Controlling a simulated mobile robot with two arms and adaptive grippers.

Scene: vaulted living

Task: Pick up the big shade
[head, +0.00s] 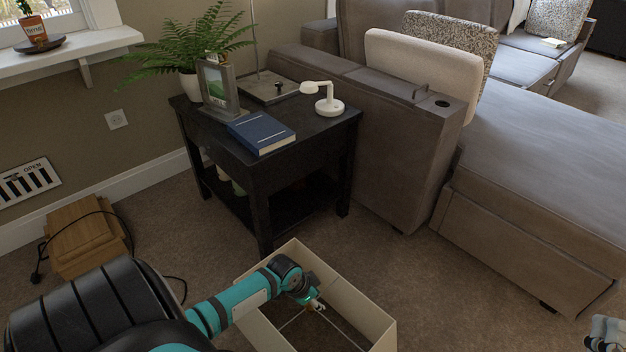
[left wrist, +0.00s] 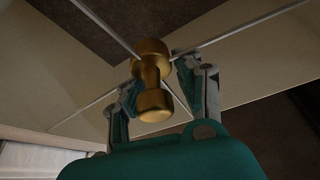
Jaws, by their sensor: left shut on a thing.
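The big shade (head: 350,300) is a cream, square, open frame shade at the bottom middle of the head view. Thin wires cross inside it to a brass fitting, and the carpet shows through its opening. My left gripper (head: 314,302) reaches into the opening from the left. In the left wrist view my left gripper (left wrist: 160,86) is shut on the brass fitting (left wrist: 152,62), with one finger on each side; the shade's pale walls (left wrist: 250,55) surround it. Part of my right gripper (head: 606,332) shows at the bottom right corner, cut off by the edge, apart from the shade.
A black side table (head: 262,175) stands just behind the shade, carrying a blue book (head: 260,133), a white lamp (head: 328,105), a picture frame (head: 218,86) and a fern (head: 195,45). A grey sofa (head: 540,170) fills the right. Carpet is clear between sofa and shade.

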